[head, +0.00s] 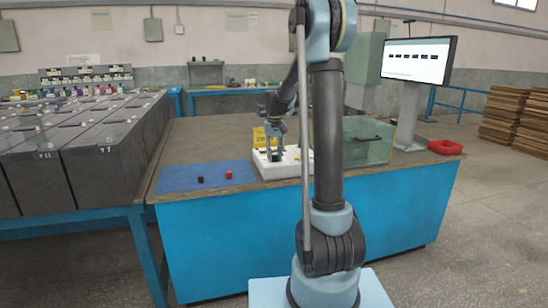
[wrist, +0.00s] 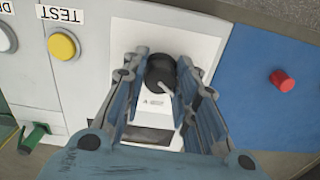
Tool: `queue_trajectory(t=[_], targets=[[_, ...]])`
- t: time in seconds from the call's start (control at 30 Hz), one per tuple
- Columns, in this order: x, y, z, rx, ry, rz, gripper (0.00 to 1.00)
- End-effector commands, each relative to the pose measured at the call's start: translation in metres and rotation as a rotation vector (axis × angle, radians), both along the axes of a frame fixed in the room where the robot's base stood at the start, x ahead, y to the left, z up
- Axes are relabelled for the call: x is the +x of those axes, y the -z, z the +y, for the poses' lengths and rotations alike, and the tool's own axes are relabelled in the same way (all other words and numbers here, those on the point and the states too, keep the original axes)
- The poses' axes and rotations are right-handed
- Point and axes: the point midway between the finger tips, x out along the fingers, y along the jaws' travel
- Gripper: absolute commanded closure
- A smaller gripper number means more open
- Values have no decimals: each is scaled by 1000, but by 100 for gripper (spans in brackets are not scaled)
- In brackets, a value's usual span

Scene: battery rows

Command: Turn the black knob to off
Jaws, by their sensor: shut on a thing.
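The black knob (wrist: 160,70) sits on the white panel of a device, between my fingers in the wrist view. Its pale pointer line points to the lower right of that picture. My gripper (wrist: 162,66) is shut on the knob, with one finger on each side; it also shows in the head view (head: 275,149). The white device (head: 272,171) stands near the bench's front edge in the head view, where my gripper hides the knob. A dark window lies below the knob in the wrist view, partly covered by my gripper.
A yellow button (wrist: 64,46) by a TEST label is left of the knob. A blue mat (head: 178,178) carries a small black piece (head: 200,180) and a red one (head: 229,174). A clear box (head: 368,140), monitor (head: 418,61) and red ring (head: 445,147) are right.

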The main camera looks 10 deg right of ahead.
Motion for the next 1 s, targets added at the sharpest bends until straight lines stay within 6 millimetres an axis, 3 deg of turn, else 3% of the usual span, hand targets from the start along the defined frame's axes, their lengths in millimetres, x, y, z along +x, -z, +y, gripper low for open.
queue_trajectory(t=[0.3, 0.8, 0.83, 0.9, 1.0], targets=[[0, 0, 0, 0, -110, 0, 97], [-1, 0, 0, 0, -129, 1, 97], [-1, 0, 0, 0, -129, 1, 71], [-1, 0, 0, 0, -129, 1, 55], [0, 0, 0, 0, -129, 1, 52]])
